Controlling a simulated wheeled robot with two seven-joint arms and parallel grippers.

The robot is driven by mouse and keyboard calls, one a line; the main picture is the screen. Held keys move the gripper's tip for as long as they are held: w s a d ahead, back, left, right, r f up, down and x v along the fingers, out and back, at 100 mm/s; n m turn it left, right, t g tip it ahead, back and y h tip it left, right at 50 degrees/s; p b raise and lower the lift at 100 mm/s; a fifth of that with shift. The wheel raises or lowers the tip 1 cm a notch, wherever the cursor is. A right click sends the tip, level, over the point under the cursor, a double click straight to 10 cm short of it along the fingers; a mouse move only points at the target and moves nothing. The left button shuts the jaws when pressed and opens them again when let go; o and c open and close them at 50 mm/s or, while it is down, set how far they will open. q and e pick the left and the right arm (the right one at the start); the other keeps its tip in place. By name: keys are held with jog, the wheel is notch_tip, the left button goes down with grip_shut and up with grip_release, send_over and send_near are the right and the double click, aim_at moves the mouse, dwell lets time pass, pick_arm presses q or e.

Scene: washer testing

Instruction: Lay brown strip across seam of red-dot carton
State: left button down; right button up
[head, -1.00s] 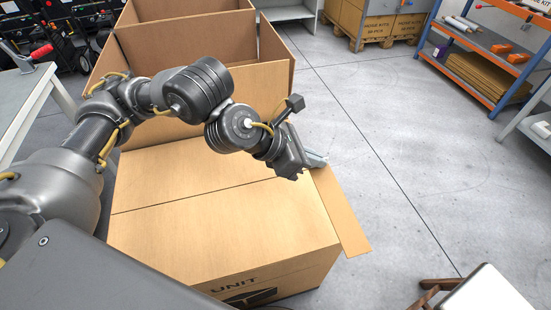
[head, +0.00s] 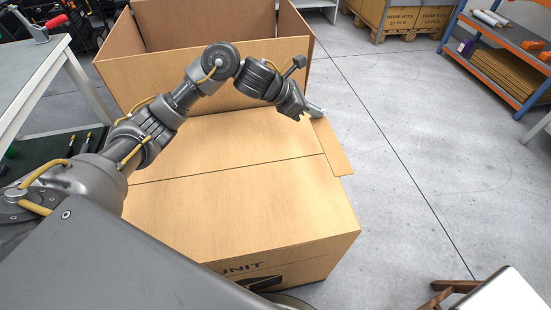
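A large tan carton (head: 250,205) stands in front of me, its top closed, with a thin seam (head: 230,168) running across it. "UNIT" is printed on its near side; no red dot shows. A narrow tan piece (head: 331,148) juts out along the carton's right edge; it looks like an end flap, and I cannot tell whether it is a separate strip. No other brown strip shows. My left gripper (head: 316,111) is at the far right corner of the carton, by the far end of that piece. Its fingers are too small to tell open from shut. My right gripper is not in view.
An open, empty-looking carton (head: 200,80) stands just behind. A grey workbench (head: 35,65) is at the left. A blue and orange shelf rack (head: 500,60) stands at the far right. A white-topped stool (head: 505,292) is at lower right.

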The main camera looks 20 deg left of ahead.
pick_arm(q)
send_over(266, 139)
jog(key=d, duration=0.5)
notch_tip(266, 139, down, 4)
jog(key=a+f, duration=0.1)
jog(key=f, duration=0.1)
jog(key=a+f, duration=0.2)
jog(key=shift+w+a+f+b, duration=0.1)
jog(key=shift+a+b, duration=0.1)
jog(key=shift+b, duration=0.15)
jog(key=shift+a+f, duration=0.5)
jog(key=shift+f, duration=0.1)
jog(key=f, duration=0.3)
jog(key=shift+a+f, duration=0.1)
jog(key=shift+a, duration=0.15)
jog(key=shift+f, duration=0.15)
jog(key=shift+f+b, duration=0.25)
jog(key=shift+b, duration=0.2)
jog(key=c, duration=1.6)
grip_release()
jog(key=shift+c, duration=0.2)
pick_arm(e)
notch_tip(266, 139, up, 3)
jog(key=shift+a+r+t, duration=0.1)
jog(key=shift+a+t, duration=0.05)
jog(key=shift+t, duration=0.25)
